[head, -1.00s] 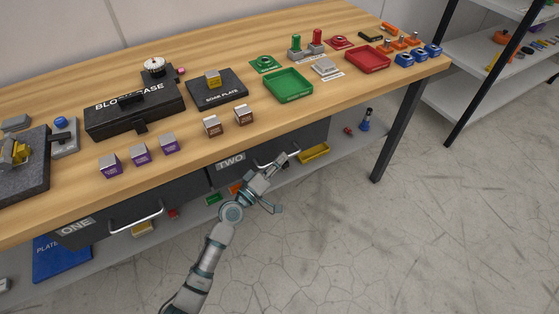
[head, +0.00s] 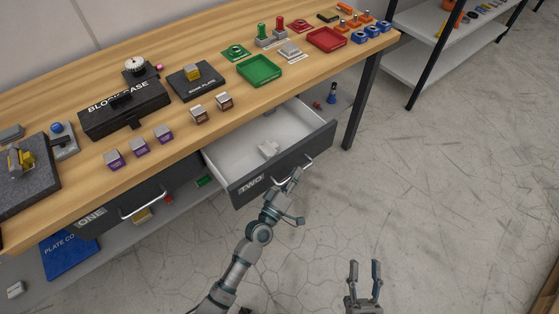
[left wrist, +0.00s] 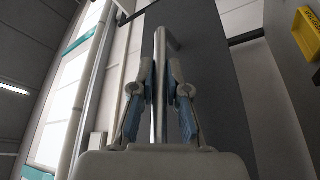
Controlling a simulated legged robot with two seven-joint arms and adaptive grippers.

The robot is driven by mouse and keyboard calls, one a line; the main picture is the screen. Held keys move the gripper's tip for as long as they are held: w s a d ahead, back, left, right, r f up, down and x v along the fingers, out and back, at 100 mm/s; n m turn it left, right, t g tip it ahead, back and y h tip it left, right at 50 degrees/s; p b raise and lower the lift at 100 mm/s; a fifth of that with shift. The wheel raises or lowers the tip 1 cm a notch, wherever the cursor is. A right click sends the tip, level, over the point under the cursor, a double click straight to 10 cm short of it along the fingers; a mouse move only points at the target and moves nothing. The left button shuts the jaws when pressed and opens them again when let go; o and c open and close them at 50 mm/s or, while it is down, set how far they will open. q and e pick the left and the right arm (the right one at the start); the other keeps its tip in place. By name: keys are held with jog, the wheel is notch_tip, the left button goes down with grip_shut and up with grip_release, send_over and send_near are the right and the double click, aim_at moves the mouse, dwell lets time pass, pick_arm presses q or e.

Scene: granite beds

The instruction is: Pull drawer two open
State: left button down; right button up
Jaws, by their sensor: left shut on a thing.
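Drawer two (head: 250,189), with a dark grey front labelled TWO, stands pulled out from under the wooden bench. My left gripper (head: 294,180) is at the drawer's metal handle (head: 296,174). In the left wrist view the two fingers (left wrist: 161,85) are shut on the handle bar (left wrist: 160,115), one finger on each side. My right gripper (head: 365,275) is open and empty over the floor, apart from the drawer.
Drawer one (head: 125,205) is shut at the left. The bench top (head: 180,115) carries a block case (head: 124,105), a work plate (head: 198,80), several small blocks, a green tray (head: 259,70) and a red tray (head: 326,39). A bench leg (head: 362,100) stands right of drawer two. Floor in front is clear.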

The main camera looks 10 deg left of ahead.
pick_arm(q)
jog(key=s+d+p, duration=0.1)
jog(key=s+d, duration=0.3)
jog(key=d, duration=0.1)
jog(key=shift+s+d+f+p, duration=0.2)
jog(key=shift+s+f+p, duration=0.05)
jog(key=shift+p, duration=0.15)
pick_arm(e)
jog(key=shift+w+f+n+g+h, duration=0.15)
jog(key=shift+w+f+g, duration=0.15)
jog(key=shift+f+g, duration=0.55)
jog(key=shift+w+f+n+g+h, duration=0.1)
jog(key=shift+w+f+g, duration=0.25)
jog(key=shift+f+g, duration=0.5)
jog(key=shift+w+f+n+g+h, duration=0.15)
jog(key=shift+w+f+g, duration=0.15)
jog(key=shift+f+g, duration=0.55)
jog(key=shift+w+d+f, duration=0.1)
jog(key=shift+f, duration=0.1)
pick_arm(q)
jog(key=c, duration=1.4)
grip_release()
jog(key=shift+o, duration=1.1)
jog(key=shift+a+r, duration=0.1)
pick_arm(e)
jog(key=shift+a+r, duration=0.1)
jog(key=shift+a, duration=0.1)
jog(key=shift+a, duration=0.1)
